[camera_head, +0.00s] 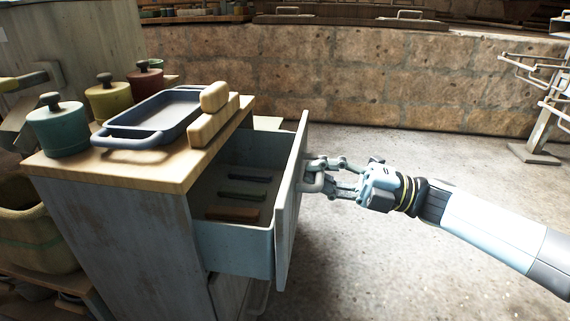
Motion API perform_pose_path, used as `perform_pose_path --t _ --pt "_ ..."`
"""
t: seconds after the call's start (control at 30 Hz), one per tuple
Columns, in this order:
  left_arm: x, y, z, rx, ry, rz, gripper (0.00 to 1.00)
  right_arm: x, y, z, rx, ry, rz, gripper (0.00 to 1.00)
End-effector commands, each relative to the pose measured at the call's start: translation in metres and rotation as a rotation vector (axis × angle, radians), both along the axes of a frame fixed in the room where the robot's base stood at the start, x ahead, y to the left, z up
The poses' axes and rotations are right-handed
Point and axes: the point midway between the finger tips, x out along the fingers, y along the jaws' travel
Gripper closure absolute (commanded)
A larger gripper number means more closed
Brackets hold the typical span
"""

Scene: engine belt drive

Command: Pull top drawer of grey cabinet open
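The grey cabinet (120,235) stands at the left with a wooden top. Its top drawer (235,248) is pulled well out toward the right. Several small dark and brown bars lie inside it. The drawer's front panel (290,215) faces right, and its handle (312,181) sticks out from it. My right gripper (322,174) is at the handle, its fingers around or against it; the overlap hides whether they grip it firmly. My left gripper is not clearly in view.
On the cabinet top are a blue tray (112,134), lidded pots, including a teal one (58,133), and wooden blocks (213,120). A lower drawer (228,295) sits beneath. A metal rack (545,110) stands at the far right. The floor (420,270) right of the cabinet is clear.

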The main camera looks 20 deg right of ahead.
Motion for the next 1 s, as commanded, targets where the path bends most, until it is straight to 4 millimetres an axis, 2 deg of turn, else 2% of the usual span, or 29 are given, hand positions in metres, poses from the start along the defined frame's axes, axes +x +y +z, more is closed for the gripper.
perform_pose_path --t 0.1,0.3,0.8,0.87,1.0 --pt "-0.002 0.0 0.007 0.001 0.028 -0.001 0.6 -0.013 -0.018 -0.002 -0.006 0.005 -0.001 1.0" --pt "-0.006 0.0 0.013 0.002 0.064 -0.001 0.6 -0.025 -0.037 -0.002 -0.004 0.005 -0.001 1.0" --pt "-0.008 0.0 0.014 0.002 0.081 -0.002 0.6 -0.03 -0.044 -0.003 -0.002 0.004 -0.001 1.0" --pt "-0.008 0.0 0.014 0.002 0.08 -0.001 0.6 -0.03 -0.044 -0.003 -0.003 0.005 -0.001 0.94" --pt "-0.008 0.0 0.014 0.002 0.08 -0.001 0.6 -0.03 -0.043 -0.002 -0.002 0.002 0.0 0.76"
